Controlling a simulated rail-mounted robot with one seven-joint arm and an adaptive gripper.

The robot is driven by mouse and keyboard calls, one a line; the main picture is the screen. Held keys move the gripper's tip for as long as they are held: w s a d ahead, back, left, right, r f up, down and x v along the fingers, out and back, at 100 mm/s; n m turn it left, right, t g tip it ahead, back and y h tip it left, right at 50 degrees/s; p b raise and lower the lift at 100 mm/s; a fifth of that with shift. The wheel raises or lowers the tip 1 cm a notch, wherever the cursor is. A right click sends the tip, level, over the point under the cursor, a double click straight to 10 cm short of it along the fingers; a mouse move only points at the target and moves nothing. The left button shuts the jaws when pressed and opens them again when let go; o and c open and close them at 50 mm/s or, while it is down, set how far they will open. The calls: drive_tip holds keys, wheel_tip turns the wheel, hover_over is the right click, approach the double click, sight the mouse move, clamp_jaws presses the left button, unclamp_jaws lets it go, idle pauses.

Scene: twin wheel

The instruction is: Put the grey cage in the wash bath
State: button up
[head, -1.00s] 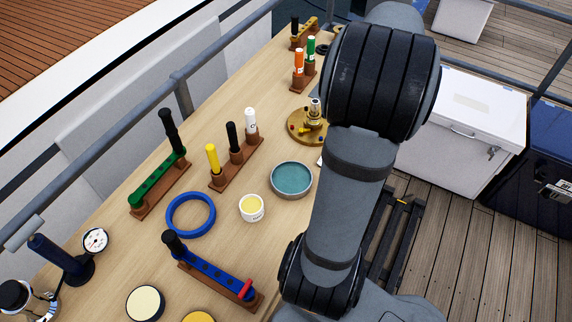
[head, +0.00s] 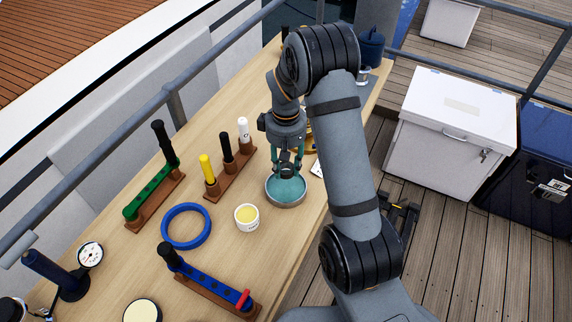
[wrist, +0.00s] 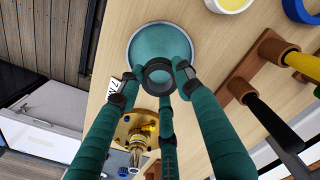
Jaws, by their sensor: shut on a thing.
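The wash bath is a round grey dish (head: 286,203) with teal liquid, on the wooden table, and it also shows in the wrist view (wrist: 132,43). My gripper (head: 288,166) points down at the bath, its teal fingers closed on the grey cage (wrist: 158,73), a small dark ring. In the wrist view the ring overlaps the near part of the bath. In the head view the cage (head: 291,172) shows as a dark shape between the fingertips, over the bath's far part. I cannot tell whether it touches the liquid.
A white pot (head: 247,217) and a blue ring (head: 186,226) lie left of the bath. A rack with yellow, black and white pegs (head: 226,180) stands close behind left. A brass fixture (wrist: 139,136) and a white tag (wrist: 114,86) are close to my fingers.

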sight(286, 190)
drive_tip(key=shift+f, duration=0.15)
wheel_tip(286, 190, down, 8)
drive_tip(key=b, duration=0.7)
drive_tip(key=shift+f+b, duration=0.15)
drive_tip(key=shift+b, duration=0.4)
drive_tip(key=o, duration=1.2)
drive_tip(key=shift+o, duration=0.4)
wheel_tip(286, 190, up, 12)
drive_tip(key=shift+f, duration=0.15)
